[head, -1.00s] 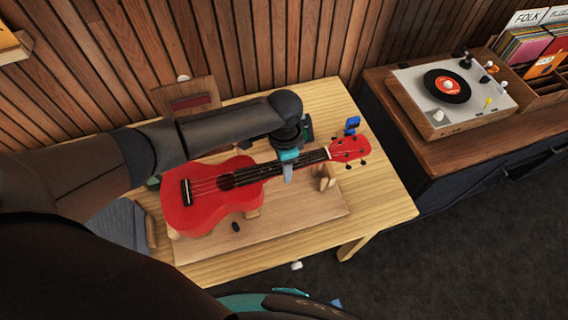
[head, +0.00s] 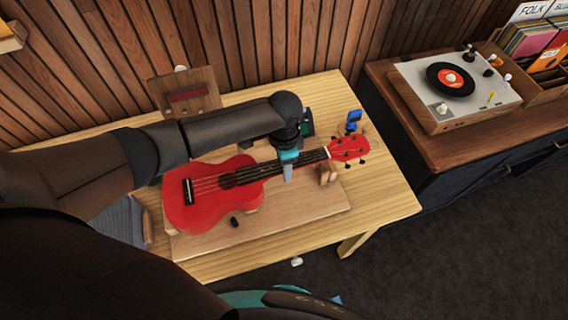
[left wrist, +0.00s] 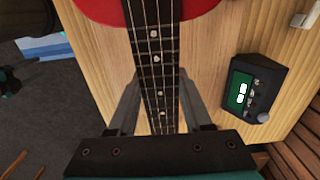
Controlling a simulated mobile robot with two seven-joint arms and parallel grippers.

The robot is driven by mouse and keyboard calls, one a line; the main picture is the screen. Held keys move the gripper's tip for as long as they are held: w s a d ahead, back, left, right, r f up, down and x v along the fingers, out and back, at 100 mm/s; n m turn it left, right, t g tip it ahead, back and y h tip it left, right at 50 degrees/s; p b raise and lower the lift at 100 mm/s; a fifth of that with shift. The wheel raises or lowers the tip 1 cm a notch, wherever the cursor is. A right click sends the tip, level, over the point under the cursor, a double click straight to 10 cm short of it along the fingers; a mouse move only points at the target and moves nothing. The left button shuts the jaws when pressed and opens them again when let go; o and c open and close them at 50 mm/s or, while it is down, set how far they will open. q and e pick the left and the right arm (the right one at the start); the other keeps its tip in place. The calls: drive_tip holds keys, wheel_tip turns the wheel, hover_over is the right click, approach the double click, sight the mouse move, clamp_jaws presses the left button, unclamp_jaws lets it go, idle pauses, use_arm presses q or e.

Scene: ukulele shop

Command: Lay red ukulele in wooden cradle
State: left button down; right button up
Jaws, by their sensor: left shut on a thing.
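The red ukulele (head: 215,197) lies along the wooden cradle (head: 300,207) on the light wood table, its body at the left and its headstock at the right. My left gripper (head: 287,172) is shut on the ukulele's neck from above. In the left wrist view the fingers (left wrist: 156,105) stand on either side of the fretboard (left wrist: 157,60). An upright wooden support (head: 327,173) of the cradle shows near the headstock. The ukulele's body hides much of the cradle's left end, so I cannot tell how firmly it rests there. My right gripper does not show.
A blue clip-on tuner (head: 353,121) stands near the headstock. A dark box with a green display (left wrist: 252,88) lies on the table beside the neck. A record player (head: 455,90) stands on the right cabinet.

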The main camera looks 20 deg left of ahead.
use_arm(q)
drive_tip(key=shift+f, duration=0.1)
drive_tip(key=shift+f+b, duration=1.4)
drive_tip(key=shift+f, duration=0.7)
drive_tip(key=shift+c, duration=1.2)
unclamp_jaws()
drive_tip(key=shift+r+p, duration=1)
drive_tip(key=shift+p, duration=0.25)
